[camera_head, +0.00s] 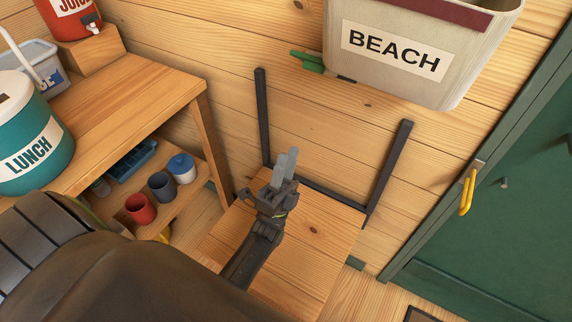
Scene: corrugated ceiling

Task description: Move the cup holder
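No object is clearly recognisable as a cup holder. My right gripper is not in view.
A wooden table (150,95) holds a teal LUNCH jug (30,135) and a red JUICE dispenser (72,15). A dark-framed wooden seat (325,235) stands below my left gripper. A BEACH bin (400,65) is above, and a green door (510,200) is at right.

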